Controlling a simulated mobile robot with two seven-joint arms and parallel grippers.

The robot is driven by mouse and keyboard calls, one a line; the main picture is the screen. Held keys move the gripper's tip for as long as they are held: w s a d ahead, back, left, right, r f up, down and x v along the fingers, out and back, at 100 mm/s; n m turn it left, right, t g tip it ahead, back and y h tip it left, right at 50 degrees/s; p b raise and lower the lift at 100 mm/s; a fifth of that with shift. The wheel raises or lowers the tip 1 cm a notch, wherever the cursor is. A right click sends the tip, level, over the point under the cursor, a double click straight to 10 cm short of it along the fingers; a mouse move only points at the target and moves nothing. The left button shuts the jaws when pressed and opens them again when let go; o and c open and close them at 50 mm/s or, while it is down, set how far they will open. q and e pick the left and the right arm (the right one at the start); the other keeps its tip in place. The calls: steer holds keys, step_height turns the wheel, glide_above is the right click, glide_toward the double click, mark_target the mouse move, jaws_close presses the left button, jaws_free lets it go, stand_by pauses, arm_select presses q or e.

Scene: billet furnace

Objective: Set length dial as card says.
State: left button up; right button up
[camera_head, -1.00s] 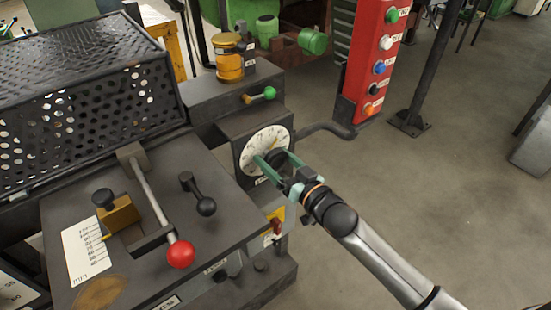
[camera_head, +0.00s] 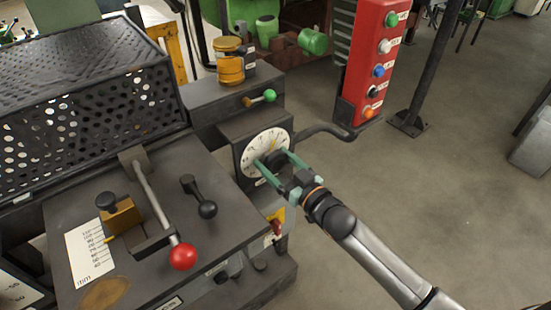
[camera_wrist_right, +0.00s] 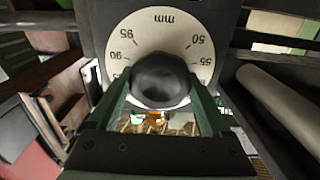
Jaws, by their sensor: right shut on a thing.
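The length dial (camera_head: 265,152) is a round white face with black numbers on a dark box at the machine's right side. In the right wrist view the dial face (camera_wrist_right: 160,22) appears upside down, marked mm, with 90 and 95 at left and 50 and 55 at right. My right gripper (camera_head: 276,162) is shut on the dial's black knob (camera_wrist_right: 161,78), one green finger on each side. A small yellow mark shows on the dial in the head view; the value it points to is too small to read. My left gripper is out of view. No card is clearly identifiable.
A red-ball lever (camera_head: 183,256), a black-knobbed crank (camera_head: 207,209) and a white mm scale (camera_head: 88,252) are on the machine top. A green-knobbed lever (camera_head: 268,96) is above the dial.

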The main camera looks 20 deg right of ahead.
steer(key=n+p, duration=0.1)
steer(key=n, duration=0.3)
steer(key=shift+n, duration=0.3)
steer(key=n+p, duration=0.1)
steer(key=n, duration=0.3)
steer(key=shift+a+n, duration=0.1)
steer(key=shift+n, duration=0.2)
steer(key=shift+f, duration=0.1)
steer(key=o, duration=1.2)
steer(key=shift+c, duration=0.2)
steer(key=shift+s, duration=0.1)
steer(key=b+v, duration=0.1)
steer(key=v, duration=1.1)
steer(key=shift+s, duration=0.2)
